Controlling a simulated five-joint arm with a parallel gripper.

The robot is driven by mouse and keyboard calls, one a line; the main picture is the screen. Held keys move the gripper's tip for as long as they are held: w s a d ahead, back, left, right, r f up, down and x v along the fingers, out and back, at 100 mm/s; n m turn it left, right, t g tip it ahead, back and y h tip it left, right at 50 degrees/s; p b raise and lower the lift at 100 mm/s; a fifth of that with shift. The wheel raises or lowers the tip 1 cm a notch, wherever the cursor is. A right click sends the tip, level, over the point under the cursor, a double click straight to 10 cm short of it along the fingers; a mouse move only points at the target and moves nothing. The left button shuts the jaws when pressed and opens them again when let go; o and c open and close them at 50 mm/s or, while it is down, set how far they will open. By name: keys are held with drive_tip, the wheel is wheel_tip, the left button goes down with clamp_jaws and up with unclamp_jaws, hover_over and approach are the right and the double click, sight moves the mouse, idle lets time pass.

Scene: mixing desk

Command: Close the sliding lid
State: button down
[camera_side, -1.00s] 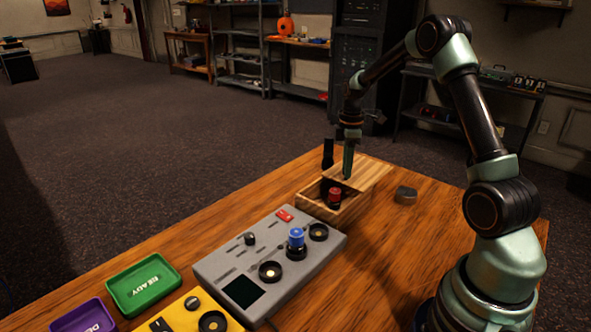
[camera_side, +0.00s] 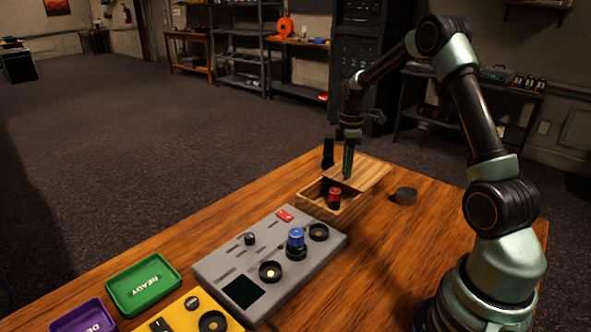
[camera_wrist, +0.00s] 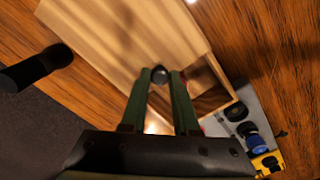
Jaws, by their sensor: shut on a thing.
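A wooden box (camera_side: 318,209) stands near the far edge of the desk. Its striped wooden sliding lid (camera_side: 370,173) covers the rear part, and the near part is open. A red-topped piece (camera_side: 335,196) sits in the open part. My gripper (camera_side: 347,175) points down at the lid. In the wrist view, its green fingers (camera_wrist: 159,84) are shut on a small dark knob (camera_wrist: 159,74) on the lid (camera_wrist: 125,45). The fingers and my wrist hide part of the opening there.
A grey console (camera_side: 220,266) with knobs and a blue-topped piece (camera_side: 296,238) lies in front of the box. A dark grey puck (camera_side: 406,195) lies right of the box. A green tray (camera_side: 145,286) is at the left. Bare desk lies to the right.

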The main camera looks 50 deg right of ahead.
drive_tip(key=shift+a, duration=0.1)
drive_tip(key=a, duration=1.2)
drive_tip(key=shift+a, duration=0.15)
drive_tip(key=shift+r, duration=0.1)
drive_tip(key=c, duration=0.7)
unclamp_jaws()
drive_tip(key=shift+o, duration=0.2)
wheel_tip(320, 180, up, 12)
